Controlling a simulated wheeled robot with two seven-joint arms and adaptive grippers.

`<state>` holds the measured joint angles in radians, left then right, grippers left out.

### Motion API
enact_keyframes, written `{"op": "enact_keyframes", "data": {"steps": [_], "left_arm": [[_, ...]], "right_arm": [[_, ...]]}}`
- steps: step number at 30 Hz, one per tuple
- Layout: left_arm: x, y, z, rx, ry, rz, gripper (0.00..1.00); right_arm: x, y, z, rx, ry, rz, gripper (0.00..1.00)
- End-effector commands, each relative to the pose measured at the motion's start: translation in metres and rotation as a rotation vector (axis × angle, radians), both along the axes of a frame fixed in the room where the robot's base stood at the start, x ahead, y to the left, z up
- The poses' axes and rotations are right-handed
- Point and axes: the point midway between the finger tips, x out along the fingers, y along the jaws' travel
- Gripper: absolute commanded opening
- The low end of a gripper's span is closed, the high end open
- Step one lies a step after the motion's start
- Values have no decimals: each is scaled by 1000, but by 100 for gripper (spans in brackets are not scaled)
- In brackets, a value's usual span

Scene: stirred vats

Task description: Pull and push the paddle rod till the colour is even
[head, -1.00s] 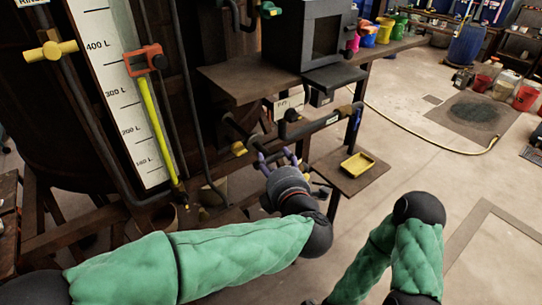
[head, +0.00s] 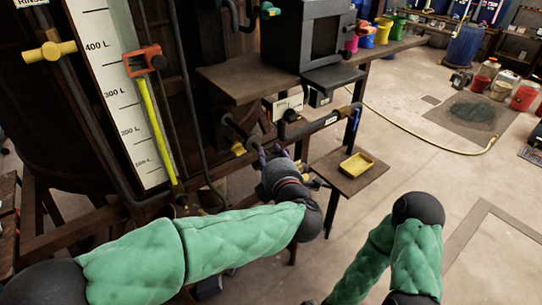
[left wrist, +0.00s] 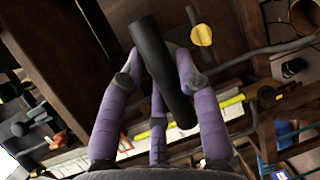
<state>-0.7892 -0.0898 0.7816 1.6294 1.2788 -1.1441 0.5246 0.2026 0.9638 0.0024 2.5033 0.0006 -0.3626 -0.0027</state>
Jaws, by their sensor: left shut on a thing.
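My left gripper (head: 270,154) is beside the dark vat (head: 50,120), low in front of its pipework. In the left wrist view its purple fingers (left wrist: 155,88) are shut around a black cylindrical bar (left wrist: 160,70), which looks like the grip of the paddle rod. The bar lies at a slant across the fingers. In the head view the gripper mostly hides the bar. The vat's inside and the colour of its liquid do not show. My right arm is at the lower right; its gripper is out of view.
A level scale (head: 115,100) with an orange clamp (head: 145,61) stands left of the gripper. Pipes with a yellow knob (head: 238,149) are close by. A dark box (head: 308,38) sits on a shelf above. A yellow tray (head: 356,165) is to the right. Open floor lies beyond.

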Motion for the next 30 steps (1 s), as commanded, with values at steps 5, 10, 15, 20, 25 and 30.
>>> {"op": "enact_keyframes", "data": {"steps": [5,10,15,20,25,30], "left_arm": [[17,11,-2,-4,3,0,0],[53,38,-2,-3,3,3,0],[88,63,-2,-4,3,1,0],[106,76,-2,-3,4,-3,0],[111,79,-2,-2,3,-5,0],[111,78,-1,-2,2,-5,0]], "right_arm": [[0,0,-3,0,0,0,57],[0,0,-6,0,0,0,57],[0,0,-8,0,0,0,57],[0,0,-8,0,0,0,57],[0,0,-7,0,0,0,57],[0,0,-7,0,0,0,57]]}}
